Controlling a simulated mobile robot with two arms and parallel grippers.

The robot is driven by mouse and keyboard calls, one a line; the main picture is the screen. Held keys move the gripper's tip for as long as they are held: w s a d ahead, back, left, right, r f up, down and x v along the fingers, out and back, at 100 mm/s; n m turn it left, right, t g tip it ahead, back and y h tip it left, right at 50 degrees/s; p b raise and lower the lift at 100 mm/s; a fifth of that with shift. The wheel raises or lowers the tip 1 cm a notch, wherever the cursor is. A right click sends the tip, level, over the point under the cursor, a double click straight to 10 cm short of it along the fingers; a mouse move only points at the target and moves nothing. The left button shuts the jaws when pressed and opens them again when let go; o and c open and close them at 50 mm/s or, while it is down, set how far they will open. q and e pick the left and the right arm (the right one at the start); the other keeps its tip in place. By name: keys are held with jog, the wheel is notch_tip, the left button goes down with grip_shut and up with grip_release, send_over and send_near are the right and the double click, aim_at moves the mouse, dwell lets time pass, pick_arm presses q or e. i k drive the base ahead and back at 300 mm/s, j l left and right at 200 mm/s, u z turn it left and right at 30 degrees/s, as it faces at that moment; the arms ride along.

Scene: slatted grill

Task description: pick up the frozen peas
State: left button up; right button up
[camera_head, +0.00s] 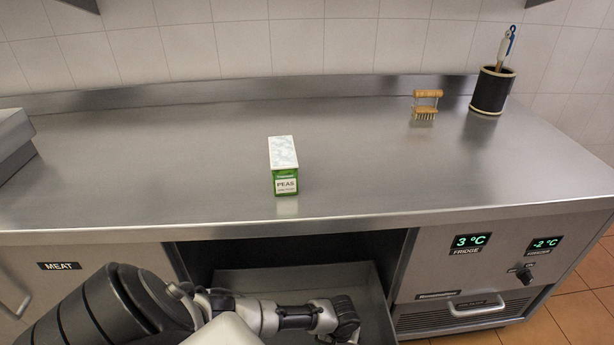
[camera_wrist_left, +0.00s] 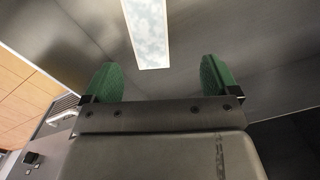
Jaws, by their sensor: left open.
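The frozen peas (camera_head: 284,165) are a green and white box with a frosty top and a "PEAS" label on its front. The box stands upright on the steel counter, near the front edge. In the left wrist view, its pale frosty top (camera_wrist_left: 148,32) shows beyond the fingertips, near the gap between them. My left gripper (camera_wrist_left: 160,82) has green finger pads spread apart with nothing between them. In the head view, my left arm crosses the bottom of the picture, in front of the counter and clear of the box. Its fingers are not clear there. My right gripper is not in view.
The steel counter (camera_head: 150,150) is clear around the box. A wooden-handled brush (camera_head: 426,104) and a black holder (camera_head: 492,91) with a utensil stand at the back right. An open drawer (camera_head: 300,272) is below the counter edge. A metal unit (camera_head: 12,140) stands at far left.

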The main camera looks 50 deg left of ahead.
aim_at(283, 160)
jog(key=k+j, duration=0.9)
jog(key=j, duration=0.2)
